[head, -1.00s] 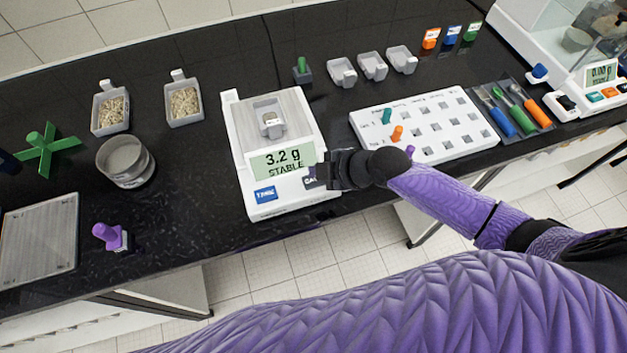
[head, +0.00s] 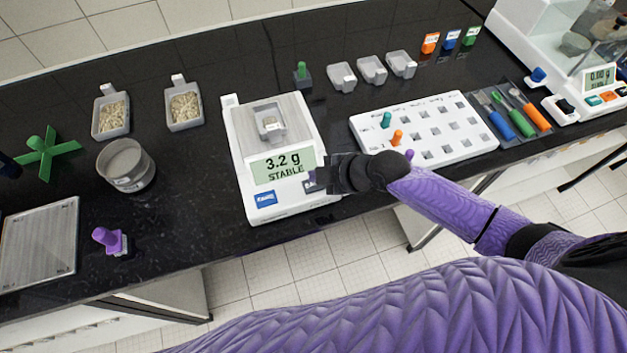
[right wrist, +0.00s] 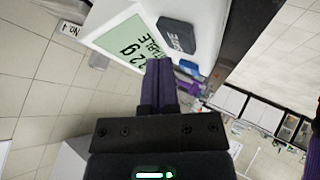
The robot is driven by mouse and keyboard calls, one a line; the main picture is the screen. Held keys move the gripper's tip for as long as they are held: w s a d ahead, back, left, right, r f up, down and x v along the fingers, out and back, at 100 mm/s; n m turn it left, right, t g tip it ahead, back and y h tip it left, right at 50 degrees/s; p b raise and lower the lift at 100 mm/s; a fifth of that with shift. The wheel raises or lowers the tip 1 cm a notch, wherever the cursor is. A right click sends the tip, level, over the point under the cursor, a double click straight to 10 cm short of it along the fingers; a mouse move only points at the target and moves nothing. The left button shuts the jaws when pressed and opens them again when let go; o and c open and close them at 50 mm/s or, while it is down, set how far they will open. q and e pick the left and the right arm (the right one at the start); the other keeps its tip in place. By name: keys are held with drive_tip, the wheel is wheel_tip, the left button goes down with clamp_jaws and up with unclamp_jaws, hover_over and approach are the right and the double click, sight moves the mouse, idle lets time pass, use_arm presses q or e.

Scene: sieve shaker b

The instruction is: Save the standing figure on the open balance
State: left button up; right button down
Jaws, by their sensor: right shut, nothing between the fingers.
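The open balance (head: 236,165) stands at the front edge of the bench, with a small grey scoop-like pan (head: 270,125) on its plate. My right gripper (head: 322,178) is shut and empty at the panel's right end. Whether its tips (right wrist: 157,65) touch the button, I cannot tell.
A white peg board (head: 425,130) lies right of the balance, near my right forearm. Two grain-filled boats (head: 111,116), a round sieve (head: 125,163) and a purple-handled piece (head: 106,238) stand to the left. An enclosed balance (head: 600,85) is at far right.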

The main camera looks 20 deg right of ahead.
use_arm(q)
drive_tip(key=shift+a, duration=0.4)
drive_tip(key=shift+d, duration=0.1)
idle(0.3)
drive_tip(key=shift+d+f+b, duration=0.35)
drive_tip(key=shift+f+b, duration=0.05)
use_arm(e)
drive_tip(key=shift+f, duration=0.45)
use_arm(q)
drive_tip(key=shift+a+f, duration=0.25)
drive_tip(key=shift+a, duration=0.2)
use_arm(e)
drive_tip(key=shift+f, duration=0.25)
use_arm(q)
drive_tip(key=shift+s+f+b, duration=0.1)
drive_tip(key=shift+f+b, duration=0.1)
drive_tip(key=shift+b, duration=0.25)
use_arm(e)
drive_tip(key=shift+f, duration=0.2)
use_arm(q)
drive_tip(key=shift+d+r, duration=0.1)
drive_tip(key=shift+d, duration=0.35)
use_arm(e)
drive_tip(key=shift+r, duration=0.1)
drive_tip(key=shift+r+p, duration=0.75)
drive_tip(key=shift+p, duration=0.05)
drive_tip(key=shift+r, duration=0.1)
use_arm(q)
drive_tip(key=shift+a+r, duration=0.3)
drive_tip(key=shift+r, duration=0.4)
